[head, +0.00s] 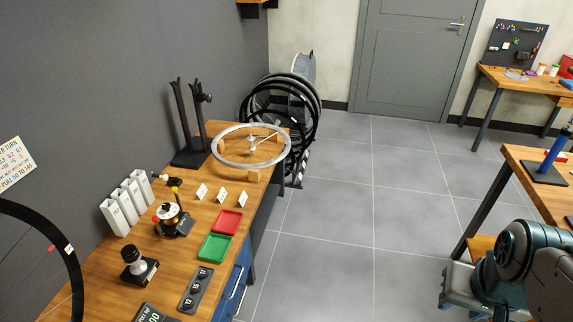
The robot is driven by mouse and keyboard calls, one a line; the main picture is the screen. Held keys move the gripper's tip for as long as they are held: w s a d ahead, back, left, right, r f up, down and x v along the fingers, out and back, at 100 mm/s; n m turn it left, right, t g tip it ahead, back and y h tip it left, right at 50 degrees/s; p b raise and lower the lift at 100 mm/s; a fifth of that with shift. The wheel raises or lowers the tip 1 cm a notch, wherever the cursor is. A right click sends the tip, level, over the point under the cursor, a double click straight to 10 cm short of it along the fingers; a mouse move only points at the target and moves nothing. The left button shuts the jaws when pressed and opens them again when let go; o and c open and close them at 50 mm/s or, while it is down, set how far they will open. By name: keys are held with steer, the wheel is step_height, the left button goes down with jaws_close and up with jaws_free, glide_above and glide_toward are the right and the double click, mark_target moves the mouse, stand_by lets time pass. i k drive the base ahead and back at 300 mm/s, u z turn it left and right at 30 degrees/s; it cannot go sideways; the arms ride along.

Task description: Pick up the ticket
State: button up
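Part of my arm shows at the lower right, over the floor and well away from the cards. My gripper is not in view.
A red tray (227,223) and a green tray (214,248) lie in front of the cards. A spoked wheel rim (222,150) lies behind them. White upright holders (115,216) stand at the wall. The grey tiled floor (345,235) is clear.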

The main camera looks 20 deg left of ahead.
mark_target(244, 197)
steer(key=i, duration=1.55)
steer(key=u, duration=0.75)
steer(key=i, duration=1.1)
steer(key=u, duration=1.6)
steer(key=i, duration=0.6)
steer(key=u, duration=0.45)
